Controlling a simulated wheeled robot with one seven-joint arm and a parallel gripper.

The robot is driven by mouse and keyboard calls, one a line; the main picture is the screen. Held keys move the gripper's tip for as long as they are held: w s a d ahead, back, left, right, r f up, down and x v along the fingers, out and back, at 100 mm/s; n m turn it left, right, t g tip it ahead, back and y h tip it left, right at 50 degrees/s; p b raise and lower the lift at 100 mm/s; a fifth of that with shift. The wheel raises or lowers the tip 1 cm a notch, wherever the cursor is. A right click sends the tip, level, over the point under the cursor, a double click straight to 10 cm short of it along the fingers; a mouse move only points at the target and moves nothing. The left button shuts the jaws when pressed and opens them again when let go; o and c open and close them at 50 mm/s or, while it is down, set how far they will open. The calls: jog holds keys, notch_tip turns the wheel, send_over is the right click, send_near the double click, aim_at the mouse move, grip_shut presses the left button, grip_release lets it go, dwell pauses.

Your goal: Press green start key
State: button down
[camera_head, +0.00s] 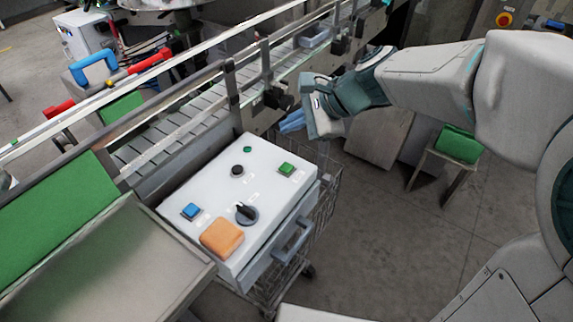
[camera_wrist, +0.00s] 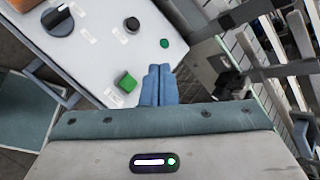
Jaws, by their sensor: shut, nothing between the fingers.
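The green start key (camera_head: 286,169) is a square green button on the top of a white control box (camera_head: 262,158), near its right edge. In the wrist view the green key (camera_wrist: 126,83) stands up from the box top, just left of my fingers. My gripper (camera_head: 290,122) is shut and empty, with its blue fingers above and beyond the box's far right side. In the wrist view the gripper's fingertips (camera_wrist: 160,70) are together and apart from the key in the picture. The exact height over the box is hard to tell.
A conveyor (camera_head: 170,135) runs behind. Open floor lies to the right.

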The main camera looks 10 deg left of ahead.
aim_at(291, 168)
jog(key=shift+f, duration=0.15)
notch_tip(291, 168, down, 9)
jog(key=b, duration=0.7)
jog(key=shift+r, duration=0.2)
dwell(1.5)
jog(key=shift+f+b, duration=0.4)
jog(key=shift+b, duration=0.2)
jog(key=shift+f+b, duration=0.45)
jog(key=shift+f, duration=0.05)
jog(key=shift+r, duration=0.1)
dwell(0.6)
jog(key=shift+r+p, duration=0.8)
jog(key=shift+r, duration=0.15)
